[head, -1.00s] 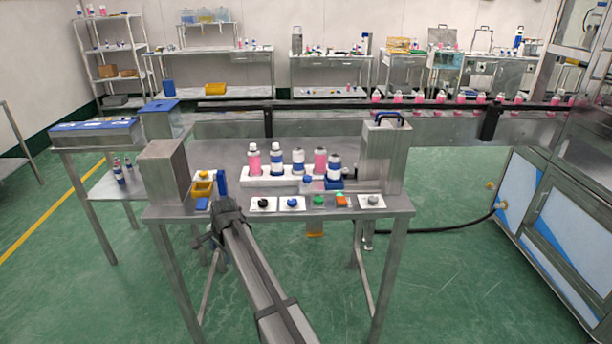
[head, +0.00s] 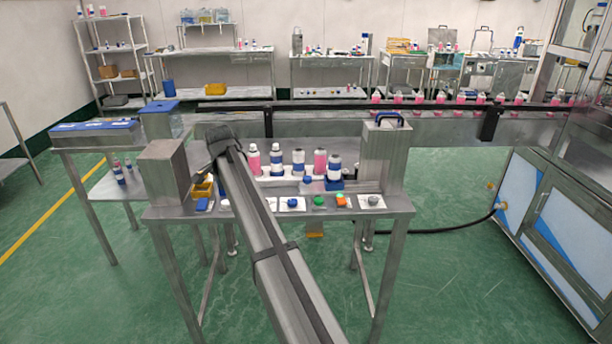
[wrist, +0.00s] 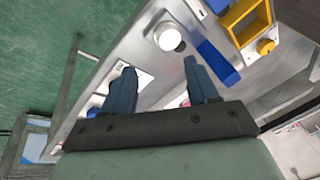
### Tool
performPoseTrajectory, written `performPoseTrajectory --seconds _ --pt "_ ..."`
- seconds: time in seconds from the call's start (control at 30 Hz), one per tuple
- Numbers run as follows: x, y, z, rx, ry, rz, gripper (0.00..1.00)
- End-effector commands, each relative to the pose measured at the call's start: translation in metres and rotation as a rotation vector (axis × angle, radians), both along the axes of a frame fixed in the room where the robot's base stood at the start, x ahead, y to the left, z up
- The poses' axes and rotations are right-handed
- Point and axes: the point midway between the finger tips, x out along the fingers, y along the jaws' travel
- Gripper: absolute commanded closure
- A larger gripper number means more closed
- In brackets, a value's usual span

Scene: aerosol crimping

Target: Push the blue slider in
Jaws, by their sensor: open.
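A blue block (head: 334,184) sits under a white and blue can (head: 334,166) on the worktable, left of a grey metal housing (head: 384,155); I take it to be the blue slider. My gripper is at the arm's far end in the head view, over the table's left part, its fingers hidden by the arm. In the wrist view my gripper (wrist: 160,66) is open, with two dark fingers apart and nothing seen held. A flat blue bar (wrist: 218,62) lies beyond the right finger, beside a yellow bin (wrist: 250,20). The blue block cannot be made out surely there.
Several bottles stand in a white rack, including a pink one (head: 320,162). Coloured buttons, including a green one (head: 319,200), line the table's front edge. A grey block (head: 163,170) stands at the left. A conveyor (head: 350,104) runs behind.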

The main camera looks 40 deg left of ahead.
Motion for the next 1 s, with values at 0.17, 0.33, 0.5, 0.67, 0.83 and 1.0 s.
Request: performPoseTrajectory --seconds 0.17,0.33,0.5,0.67,0.83,1.0 --pt "0.100 -0.042 0.052 -0.092 -0.096 -0.044 0.41" --pt "0.164 -0.082 0.090 -0.171 -0.155 -0.078 0.41" --pt "0.188 -0.100 0.103 -0.207 -0.176 -0.092 0.41" --pt "0.193 -0.102 0.094 -0.211 -0.178 -0.093 0.41" --pt "0.203 -0.101 0.069 -0.211 -0.177 -0.093 0.41" --pt "0.215 -0.099 0.041 -0.211 -0.177 -0.093 0.41"
